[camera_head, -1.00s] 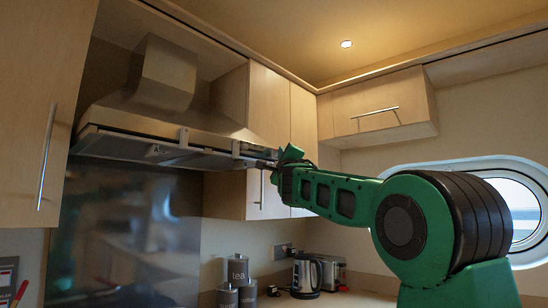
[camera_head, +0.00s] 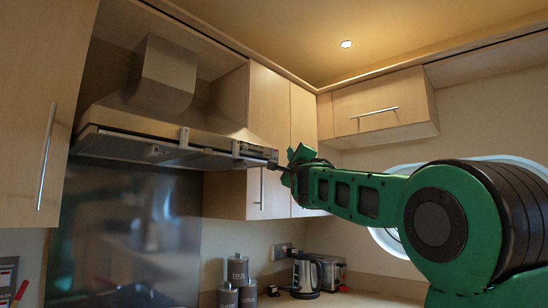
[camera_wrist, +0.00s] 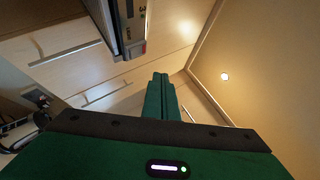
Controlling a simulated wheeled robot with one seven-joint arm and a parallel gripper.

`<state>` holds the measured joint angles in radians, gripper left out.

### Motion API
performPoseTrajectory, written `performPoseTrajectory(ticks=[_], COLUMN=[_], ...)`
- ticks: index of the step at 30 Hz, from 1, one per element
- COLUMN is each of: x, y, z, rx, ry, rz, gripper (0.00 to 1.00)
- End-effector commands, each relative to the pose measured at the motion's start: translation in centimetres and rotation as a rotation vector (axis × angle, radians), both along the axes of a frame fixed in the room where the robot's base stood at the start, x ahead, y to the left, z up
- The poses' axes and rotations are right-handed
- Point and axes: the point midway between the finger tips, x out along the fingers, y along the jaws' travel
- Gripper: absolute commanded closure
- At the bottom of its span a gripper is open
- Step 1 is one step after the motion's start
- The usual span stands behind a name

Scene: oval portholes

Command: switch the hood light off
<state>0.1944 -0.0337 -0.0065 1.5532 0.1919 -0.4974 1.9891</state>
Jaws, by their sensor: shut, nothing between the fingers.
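The steel range hood (camera_head: 165,128) hangs on the wall at the left, its underside dark. Small pale fittings sit along its front edge, one of them (camera_head: 184,138) near the middle. In the head view my gripper (camera_head: 274,166) is just right of the hood's right front corner. I cannot tell which fitting is the light switch, or whether the lamp is lit.
Wall cupboards (camera_head: 268,110) stand right of the hood, with a tall cupboard door (camera_head: 45,90) at the left. Canisters (camera_head: 238,270), a kettle (camera_head: 307,275) and a toaster (camera_head: 331,271) stand on the counter below. A ceiling light (camera_head: 347,44) glows. The air below the hood is clear.

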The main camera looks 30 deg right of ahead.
Motion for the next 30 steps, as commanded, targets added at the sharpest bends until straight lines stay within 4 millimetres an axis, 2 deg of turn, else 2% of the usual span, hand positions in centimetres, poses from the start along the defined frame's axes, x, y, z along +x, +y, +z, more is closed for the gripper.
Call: performPoseTrajectory(ticks=[8,25,28,30], x=[-1.8,-1.9,-1.8,-1.9], y=[-0.7,-0.7,-1.1,-1.7], z=[-0.3,-0.4,-1.9,-4.4], rx=[0.001,-0.002,-0.018,-0.049], ry=[0.0,0.004,0.061,0.156], rz=[-0.001,-0.003,-0.027,-0.064], gripper=[1.0,1.0,1.0,1.0])
